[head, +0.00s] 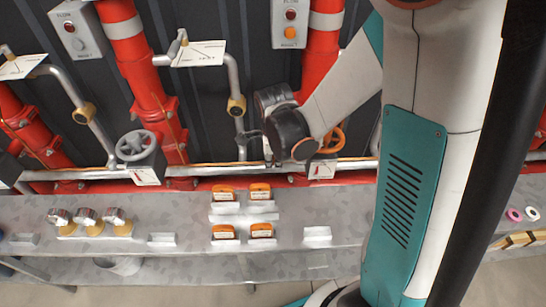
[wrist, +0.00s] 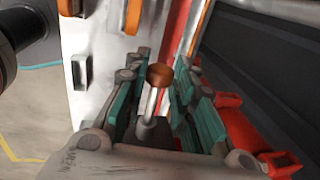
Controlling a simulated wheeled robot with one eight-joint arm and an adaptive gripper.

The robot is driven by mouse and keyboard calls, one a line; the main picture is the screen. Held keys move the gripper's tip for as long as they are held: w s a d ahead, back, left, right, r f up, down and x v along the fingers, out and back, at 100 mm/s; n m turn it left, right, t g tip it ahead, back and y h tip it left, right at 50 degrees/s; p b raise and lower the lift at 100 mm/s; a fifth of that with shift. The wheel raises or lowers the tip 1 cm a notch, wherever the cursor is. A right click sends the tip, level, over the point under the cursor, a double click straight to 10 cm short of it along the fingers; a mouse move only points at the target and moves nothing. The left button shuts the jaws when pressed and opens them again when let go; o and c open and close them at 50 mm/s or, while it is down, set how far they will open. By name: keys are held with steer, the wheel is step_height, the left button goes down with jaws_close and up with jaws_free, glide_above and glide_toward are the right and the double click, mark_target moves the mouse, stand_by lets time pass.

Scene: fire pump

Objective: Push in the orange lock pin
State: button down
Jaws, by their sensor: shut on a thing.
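An orange-brown round knob (wrist: 160,75) on a grey metal shaft (wrist: 148,102) shows between the teal fingers of my gripper (wrist: 158,78) in the wrist view. It appears to be the lock pin. The fingers stand close on both sides of it and are shut on it; the exact contact is partly hidden. In the head view my gripper (head: 270,158) is small and dark, at the pipe just above the grey bench. The pin cannot be made out there, and how far in it sits cannot be told.
A horizontal pipe (head: 215,170) runs behind the bench (head: 340,210). An orange handwheel (head: 334,139) is right of my gripper, and a grey handwheel (head: 136,145) is left. Several orange-topped boxes (head: 261,190) and brass fittings (head: 87,215) stand on the bench. Red pipes rise behind.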

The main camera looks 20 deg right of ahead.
steer(key=shift+s+d, duration=0.25)
steer(key=shift+d, duration=0.55)
steer(key=shift+s+d, duration=0.25)
steer(key=shift+d, duration=0.55)
steer(key=c, duration=1.3)
jaws_free()
steer(key=shift+d, duration=0.1)
steer(key=shift+c, duration=0.2)
step_height(320, 180, up, 12)
steer(key=s, duration=0.2)
steer(key=shift+s+a, duration=0.25)
steer(key=shift+a, duration=0.2)
steer(key=shift+f, duration=0.1)
